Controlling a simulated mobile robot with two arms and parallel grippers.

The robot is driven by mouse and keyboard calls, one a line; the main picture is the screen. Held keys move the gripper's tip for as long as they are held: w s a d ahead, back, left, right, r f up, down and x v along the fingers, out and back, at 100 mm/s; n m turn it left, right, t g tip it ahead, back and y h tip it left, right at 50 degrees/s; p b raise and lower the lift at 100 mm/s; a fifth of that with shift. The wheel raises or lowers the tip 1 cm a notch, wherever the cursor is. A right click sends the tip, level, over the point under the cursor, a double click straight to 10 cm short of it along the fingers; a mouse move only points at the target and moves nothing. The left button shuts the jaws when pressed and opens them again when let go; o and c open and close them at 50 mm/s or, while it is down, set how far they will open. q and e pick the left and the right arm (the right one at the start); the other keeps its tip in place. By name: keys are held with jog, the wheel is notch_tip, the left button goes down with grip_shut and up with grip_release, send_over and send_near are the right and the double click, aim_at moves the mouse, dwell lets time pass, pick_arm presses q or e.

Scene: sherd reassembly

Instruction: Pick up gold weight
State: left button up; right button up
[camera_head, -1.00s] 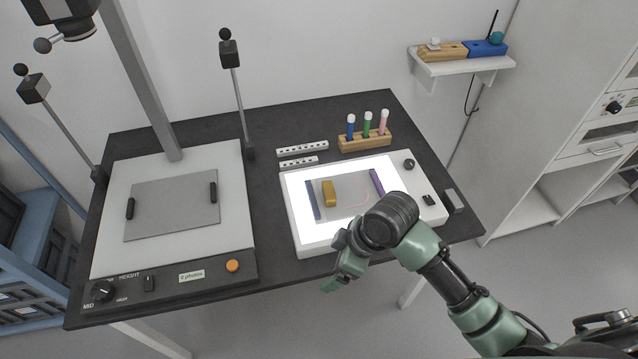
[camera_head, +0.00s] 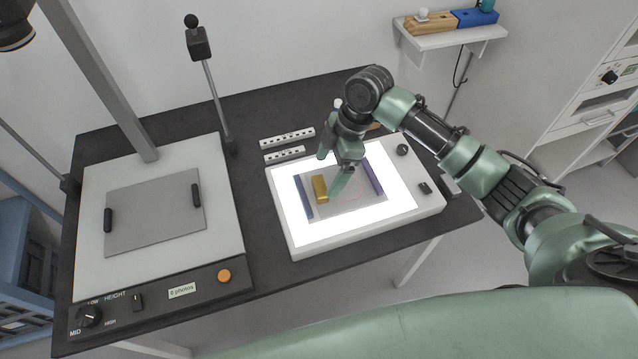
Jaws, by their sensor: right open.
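The gold weight (camera_head: 320,189) is a small gold block. It lies on a grey sheet (camera_head: 350,207) on the lit white panel (camera_head: 293,226), beside a dark blue bar (camera_head: 303,196). My right gripper (camera_head: 331,176) is open and points down over the panel, just above and right of the gold weight. One finger is near the weight's upper end and the other is to its right. I cannot tell whether either finger touches it. My left gripper is not in view.
A purple bar (camera_head: 372,177) lies on the sheet's right side. Two white strips with holes (camera_head: 287,138) lie behind the panel. A copy stand (camera_head: 160,268) with a grey plate fills the table's left. My right arm hides most of the pen rack.

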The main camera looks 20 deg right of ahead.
aim_at(321, 185)
jog(key=shift+s+a+f+p, duration=0.15)
jog(key=shift+a+f+p, duration=0.05)
jog(key=shift+f, duration=0.3)
jog(key=shift+s+a+f+p, duration=0.1)
jog(key=shift+a+f+p, duration=0.1)
jog(key=shift+f, duration=0.3)
jog(key=x, duration=0.2)
jog(key=shift+w+f, duration=0.25)
jog(key=shift+f, duration=0.1)
jog(key=shift+a+f, duration=0.1)
jog(key=shift+f, duration=0.15)
jog(key=shift+c, duration=0.6)
jog(key=c, duration=1.5)
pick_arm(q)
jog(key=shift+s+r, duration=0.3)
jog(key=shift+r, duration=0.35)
pick_arm(e)
jog(key=c, duration=0.3)
jog(key=shift+r, duration=0.1)
